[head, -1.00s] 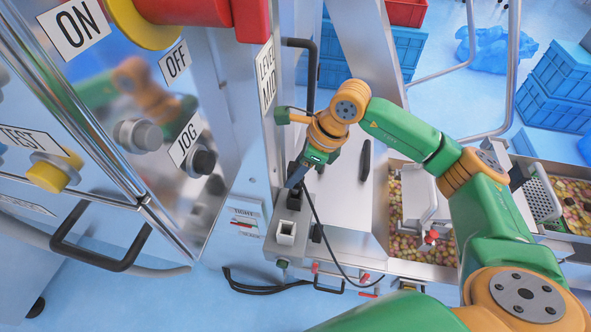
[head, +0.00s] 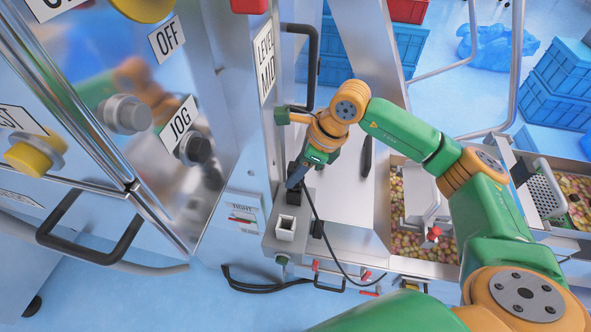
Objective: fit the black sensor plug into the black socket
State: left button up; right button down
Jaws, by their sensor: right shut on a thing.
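My right gripper (head: 300,172) is shut on the black sensor plug (head: 293,182), just above the black socket (head: 293,197) on the metal ledge. The black cable (head: 326,238) trails from the plug down to the right. The plug's lower end meets or overlaps the socket in the head view; I cannot tell whether it is inside. The gripper hides part of the plug. My left gripper is not in view.
A white socket (head: 286,226) sits just in front of the black one. A dark handle (head: 366,157) is on the metal cover to the right. The control panel with the JOG knob (head: 195,149) stands close on the left. Bins of snacks (head: 440,240) are at the right.

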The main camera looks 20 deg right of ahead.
jog(key=shift+f+b, duration=0.8)
jog(key=shift+f, duration=0.1)
jog(key=shift+c, duration=2.2)
grip_release()
jog(key=b+v, duration=0.1)
jog(key=v, duration=0.6)
jog(key=shift+s, duration=0.1)
